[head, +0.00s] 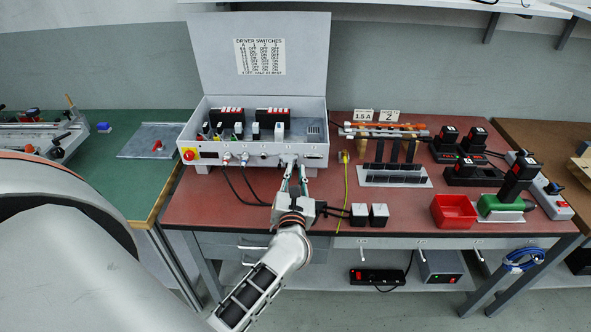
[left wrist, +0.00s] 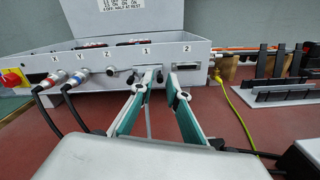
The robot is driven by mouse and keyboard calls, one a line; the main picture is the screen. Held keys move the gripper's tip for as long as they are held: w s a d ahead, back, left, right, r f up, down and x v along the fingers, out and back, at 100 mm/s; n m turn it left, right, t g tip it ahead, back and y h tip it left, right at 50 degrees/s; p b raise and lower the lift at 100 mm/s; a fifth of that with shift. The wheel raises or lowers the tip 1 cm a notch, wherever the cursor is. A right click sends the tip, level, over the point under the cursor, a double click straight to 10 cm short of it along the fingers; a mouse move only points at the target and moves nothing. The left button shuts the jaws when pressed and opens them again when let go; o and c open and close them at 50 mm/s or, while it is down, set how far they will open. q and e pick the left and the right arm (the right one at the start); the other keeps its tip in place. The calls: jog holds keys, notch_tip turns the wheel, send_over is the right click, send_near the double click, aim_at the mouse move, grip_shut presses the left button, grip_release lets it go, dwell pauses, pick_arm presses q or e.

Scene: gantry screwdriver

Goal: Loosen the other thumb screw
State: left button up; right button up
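The grey controller box (head: 255,153) stands on the red bench with its lid up. In the left wrist view its front panel (left wrist: 105,72) has sockets marked X, Y, Z, 1 and 2. A plug with a grey cable (left wrist: 149,122) sits at socket 1. A small dark thumb screw (left wrist: 161,75) shows at the plug's right side. My left gripper (head: 294,176) is at the panel, its two fingers apart. In the left wrist view its fingertips (left wrist: 163,79) stand around that screw; contact cannot be told. The left finger hides most of the plug. My right gripper is not in view.
Black cables (head: 234,180) hang from the X and Y plugs left of my gripper. A yellow cable (head: 345,178) lies to the right.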

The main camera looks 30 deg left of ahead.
pick_arm(q)
jog(key=m+p, duration=0.7)
jog(key=p, duration=0.1)
jog(key=shift+r+m, duration=0.25)
jog(key=shift+m, duration=0.15)
jog(key=shift+m+p, duration=0.45)
jog(key=shift+m, duration=0.05)
jog(key=shift+f+m, duration=0.1)
jog(key=shift+m, duration=0.3)
jog(key=shift+f+m+p, duration=0.15)
jog(key=shift+m+p, duration=0.25)
jog(key=shift+p, duration=0.05)
jog(key=shift+m, duration=0.7)
jog(key=m, duration=0.8)
jog(key=shift+m, duration=0.3)
jog(key=m, duration=0.4)
jog(key=shift+m, duration=0.4)
jog(key=m, duration=0.4)
jog(key=shift+m, duration=0.3)
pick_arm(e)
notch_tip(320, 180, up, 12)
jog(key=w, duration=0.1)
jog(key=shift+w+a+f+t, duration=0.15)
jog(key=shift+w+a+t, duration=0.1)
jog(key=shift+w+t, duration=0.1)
